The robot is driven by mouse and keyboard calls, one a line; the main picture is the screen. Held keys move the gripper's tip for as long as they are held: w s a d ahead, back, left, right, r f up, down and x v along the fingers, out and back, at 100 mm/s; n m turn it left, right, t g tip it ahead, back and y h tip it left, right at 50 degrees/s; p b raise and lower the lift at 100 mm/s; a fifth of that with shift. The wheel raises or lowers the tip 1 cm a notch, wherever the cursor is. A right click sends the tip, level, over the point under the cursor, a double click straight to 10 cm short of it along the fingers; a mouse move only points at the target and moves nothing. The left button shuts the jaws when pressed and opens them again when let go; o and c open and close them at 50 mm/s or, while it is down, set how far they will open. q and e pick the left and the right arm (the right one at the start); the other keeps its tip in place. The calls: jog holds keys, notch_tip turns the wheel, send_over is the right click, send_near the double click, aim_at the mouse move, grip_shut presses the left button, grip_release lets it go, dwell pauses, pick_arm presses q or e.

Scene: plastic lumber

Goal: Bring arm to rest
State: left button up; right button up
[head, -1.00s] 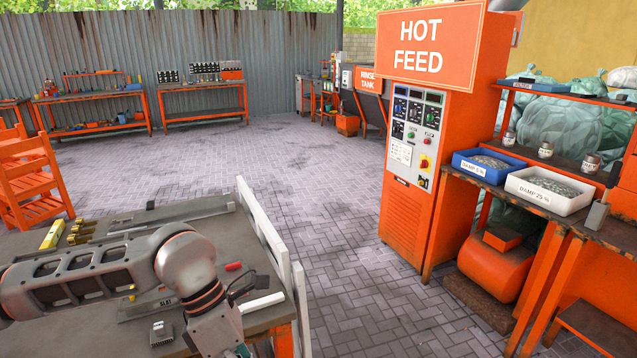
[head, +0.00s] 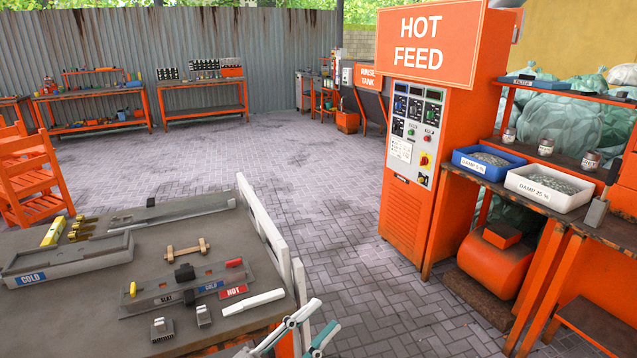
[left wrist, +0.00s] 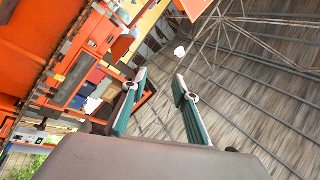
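My left gripper (head: 322,315) is at the bottom edge of the head view, just right of the workbench's front corner. Its two green-and-grey fingers are apart. In the left wrist view the fingers (left wrist: 160,78) are spread with nothing between them. Most of my left arm is out of the head view. My right gripper is in neither view.
The workbench (head: 100,330) holds a grey COLD tray (head: 66,262), a slat fixture (head: 165,296), a white bar (head: 253,302) and small blocks. The orange HOT FEED cabinet (head: 405,218) and a shelf with bins stand right. Paved floor (head: 330,230) between is clear.

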pick_arm(q)
jog(key=a+f+n+t+y, duration=0.1)
jog(key=a+f+n+y, duration=0.4)
jog(key=f, duration=0.3)
jog(key=a+f+n+t+y, duration=0.1)
jog(key=a+f+n+y, duration=0.35)
jog(key=f, duration=0.35)
jog(key=s+a+f+n+g+y, duration=0.2)
jog(key=s+a+f, duration=0.3)
jog(key=f, duration=0.3)
jog(key=s+a+f+n+g+y, duration=0.2)
jog(key=s+a+f+n+g, duration=0.1)
jog(key=s+f, duration=0.4)
notch_tip(320, 180, down, 2)
jog(key=shift+s+a+f+n, duration=0.1)
jog(key=shift+s+a+n, duration=0.25)
jog(key=shift+a+n, duration=0.65)
